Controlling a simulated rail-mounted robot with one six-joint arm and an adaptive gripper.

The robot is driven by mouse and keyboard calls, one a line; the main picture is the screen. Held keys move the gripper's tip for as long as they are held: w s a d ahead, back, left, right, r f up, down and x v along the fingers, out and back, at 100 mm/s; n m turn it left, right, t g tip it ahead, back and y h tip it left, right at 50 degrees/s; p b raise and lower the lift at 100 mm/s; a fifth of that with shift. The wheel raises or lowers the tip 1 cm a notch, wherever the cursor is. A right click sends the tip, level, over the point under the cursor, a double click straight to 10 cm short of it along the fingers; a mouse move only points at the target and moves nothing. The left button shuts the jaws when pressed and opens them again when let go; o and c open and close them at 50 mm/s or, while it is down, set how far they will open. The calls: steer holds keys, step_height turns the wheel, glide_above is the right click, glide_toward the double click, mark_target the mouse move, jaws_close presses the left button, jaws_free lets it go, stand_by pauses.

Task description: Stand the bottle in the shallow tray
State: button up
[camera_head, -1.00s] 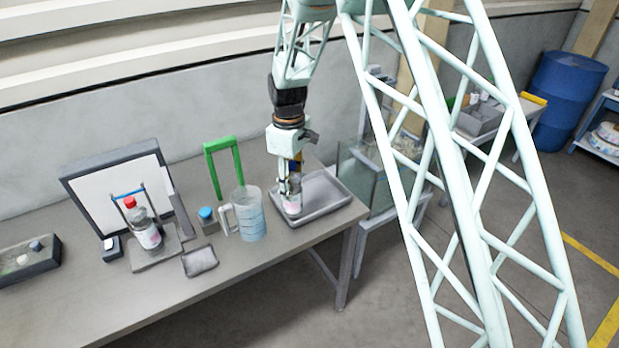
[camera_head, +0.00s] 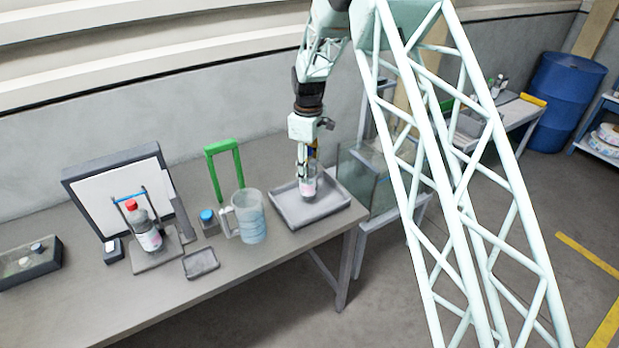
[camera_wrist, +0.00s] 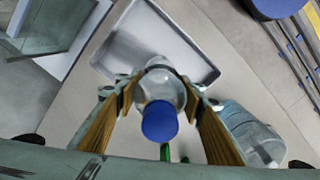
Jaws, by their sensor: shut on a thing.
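My gripper (camera_head: 306,172) is shut on a clear bottle (camera_head: 309,190) with a pinkish label. The bottle looks upright, and its blue cap (camera_wrist: 160,121) faces the camera in the wrist view. The fingers (camera_wrist: 158,90) close on it from both sides. The shallow grey tray (camera_head: 335,204) lies on the bench below, and the bottle is over its inside in the head view. The tray (camera_wrist: 203,50) also shows beyond the bottle in the wrist view. I cannot tell whether the bottle's base touches the tray floor.
A clear jug (camera_head: 250,217) stands left of the tray, with a green frame (camera_head: 224,172) behind it. Another bottle (camera_head: 147,233) stands in a holder further left, before a white panel (camera_head: 118,196). A small grey dish (camera_head: 201,263) lies near the front edge. A glass tank (camera_head: 372,180) stands right.

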mark_target(309, 147)
steer(key=shift+w, duration=0.1)
steer(key=shift+w+d+f, duration=0.2)
steer(key=shift+w+f, duration=0.1)
steer(key=shift+f, duration=1.45)
steer(key=shift+f, duration=0.15)
steer(key=o, duration=1.2)
steer(key=shift+r, duration=6.15)
